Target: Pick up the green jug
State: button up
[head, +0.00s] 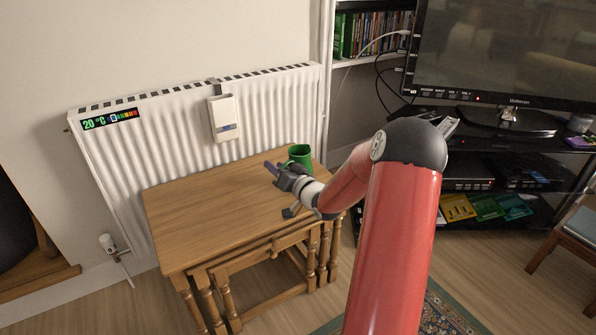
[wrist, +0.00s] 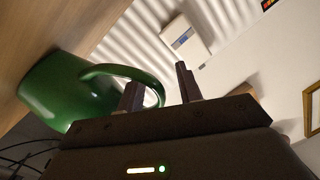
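The green jug (head: 300,155) stands upright near the right back corner of the wooden table. In the wrist view the jug (wrist: 60,95) fills the left side, with its curved handle reaching right toward my fingers. My gripper (head: 272,168) is just left of and in front of the jug in the head view, above the tabletop. In the wrist view my gripper (wrist: 158,74) has two dark fingers apart with nothing clamped. The left finger overlaps the handle loop and part of the handle shows between the fingers; I cannot tell whether they touch.
The wooden nesting table (head: 190,222) is otherwise bare. A white radiator (head: 170,145) with a small white box (head: 224,118) hung on it stands behind. A black TV stand (head: 490,205) with a television (head: 505,50) is at right.

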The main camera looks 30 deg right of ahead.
grip_shut()
jog(key=shift+r, duration=0.2)
dwell(0.4)
